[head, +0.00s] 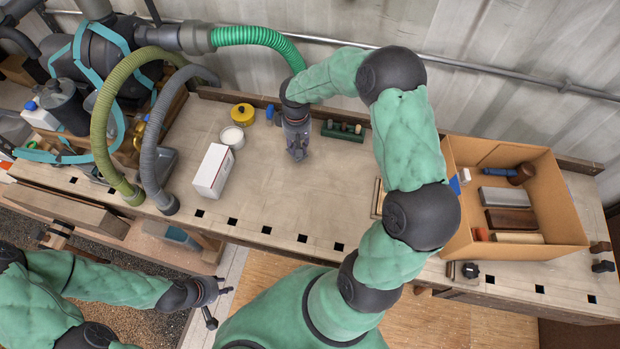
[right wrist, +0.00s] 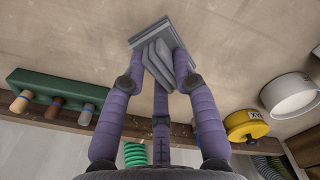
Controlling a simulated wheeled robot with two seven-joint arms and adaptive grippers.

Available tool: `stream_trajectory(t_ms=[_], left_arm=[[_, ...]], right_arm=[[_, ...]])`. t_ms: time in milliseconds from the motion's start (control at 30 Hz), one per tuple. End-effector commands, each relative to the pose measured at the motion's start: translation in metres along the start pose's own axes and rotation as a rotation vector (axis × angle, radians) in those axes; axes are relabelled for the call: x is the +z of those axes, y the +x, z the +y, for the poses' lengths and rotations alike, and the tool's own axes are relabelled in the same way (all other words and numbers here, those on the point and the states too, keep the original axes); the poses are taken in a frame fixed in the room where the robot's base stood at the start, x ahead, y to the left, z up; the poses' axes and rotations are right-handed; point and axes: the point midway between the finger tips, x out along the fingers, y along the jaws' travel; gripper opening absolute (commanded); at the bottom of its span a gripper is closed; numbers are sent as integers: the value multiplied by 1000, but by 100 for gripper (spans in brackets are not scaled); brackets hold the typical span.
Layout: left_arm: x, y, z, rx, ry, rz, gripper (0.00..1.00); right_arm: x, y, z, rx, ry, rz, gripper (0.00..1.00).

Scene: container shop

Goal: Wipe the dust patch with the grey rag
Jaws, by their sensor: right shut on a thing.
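The grey rag (right wrist: 150,32) shows in the right wrist view as a folded, layered bundle. My right gripper (right wrist: 161,68) is shut on it, with fingers on both sides. In the head view my right gripper (head: 297,148) points down over the middle of the workbench (head: 300,200), and the grey rag shows small at its tips. I cannot tell whether the rag touches the bench top. I cannot make out a distinct dust patch; the bench top looks faintly mottled. My left gripper (head: 218,306) is open and empty at the lower left, in front of the bench.
A white box (head: 211,172), a round white tin (head: 232,137) and a yellow tin (head: 243,114) stand left of my right gripper. A green holder (head: 343,131) is at its right. A cardboard box (head: 565,205) with several blocks is further right. Hoses (head: 150,140) rise at the left.

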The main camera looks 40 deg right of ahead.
Motion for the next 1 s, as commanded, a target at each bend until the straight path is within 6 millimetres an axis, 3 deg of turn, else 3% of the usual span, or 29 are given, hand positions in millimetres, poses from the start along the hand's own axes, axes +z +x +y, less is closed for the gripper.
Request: stream_trajectory(t_ms=[533,1000], left_arm=[[1,-33,12,0,0,0,32],[2,-34,12,0,0,0,32]], right_arm=[[-7,-50,-3,-1,-1,-2,3],[-7,-52,-3,-1,-1,-2,3]])
